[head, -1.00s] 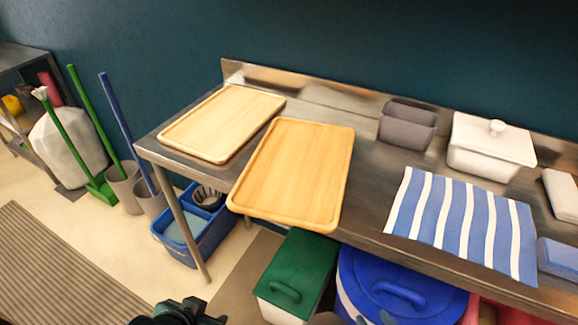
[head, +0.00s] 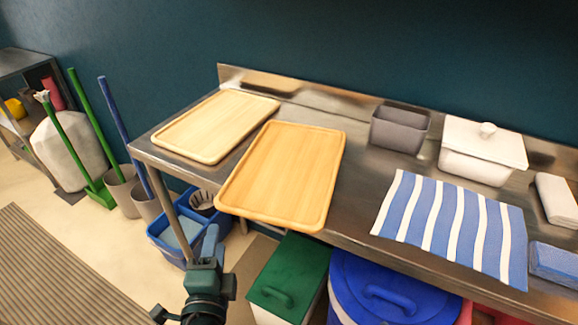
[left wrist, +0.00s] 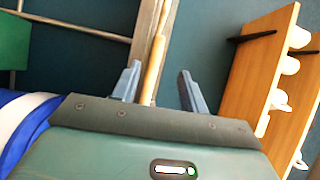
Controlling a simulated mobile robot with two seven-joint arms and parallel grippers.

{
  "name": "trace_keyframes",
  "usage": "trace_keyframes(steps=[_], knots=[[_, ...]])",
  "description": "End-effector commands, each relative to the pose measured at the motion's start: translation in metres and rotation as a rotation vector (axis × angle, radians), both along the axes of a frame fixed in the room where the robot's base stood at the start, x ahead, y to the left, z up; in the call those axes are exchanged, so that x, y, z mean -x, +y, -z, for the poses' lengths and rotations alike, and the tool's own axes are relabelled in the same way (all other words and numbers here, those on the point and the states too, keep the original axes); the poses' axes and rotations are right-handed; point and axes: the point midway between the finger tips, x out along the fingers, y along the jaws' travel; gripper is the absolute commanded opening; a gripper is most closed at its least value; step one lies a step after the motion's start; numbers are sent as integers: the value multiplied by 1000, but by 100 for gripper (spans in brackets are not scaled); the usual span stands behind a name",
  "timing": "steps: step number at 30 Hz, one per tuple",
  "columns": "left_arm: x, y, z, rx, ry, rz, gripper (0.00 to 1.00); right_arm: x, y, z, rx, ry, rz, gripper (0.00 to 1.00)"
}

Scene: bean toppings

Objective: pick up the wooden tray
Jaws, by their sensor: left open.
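Two wooden trays lie on the steel table in the head view. The nearer, more orange tray (head: 285,172) lies at a slant, and its near end sticks out over the table's front edge. The paler tray (head: 215,124) lies flat behind it to the left. My left gripper (head: 211,240) is open, just below and in front of the nearer tray's near left corner, apart from it in the picture. In the left wrist view a thin wooden edge (left wrist: 154,68), apparently the tray's rim, shows between the open fingers. Whether they touch it cannot be told. My right gripper is out of view.
On the steel table (head: 345,190) are a grey bin (head: 399,129), a white lidded box (head: 482,152) and a striped cloth (head: 455,225). Below stand a green-lidded bin (head: 290,275), a blue-lidded bin (head: 395,290) and a blue caddy (head: 188,238). A table leg (head: 170,205) is close to my gripper.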

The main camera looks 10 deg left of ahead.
Motion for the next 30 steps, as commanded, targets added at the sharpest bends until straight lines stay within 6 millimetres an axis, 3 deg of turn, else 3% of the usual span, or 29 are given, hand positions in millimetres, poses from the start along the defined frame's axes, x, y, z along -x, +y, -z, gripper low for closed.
trace_keyframes(steps=[5,12,20,30], knots=[[-19,-4,-5,-45,-16,32,44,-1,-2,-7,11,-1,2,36],[-64,3,-4,-42,-16,29,44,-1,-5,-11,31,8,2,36],[-84,8,-1,-41,-14,28,44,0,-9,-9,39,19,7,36],[-126,22,5,-40,-15,27,44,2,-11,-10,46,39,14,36]])
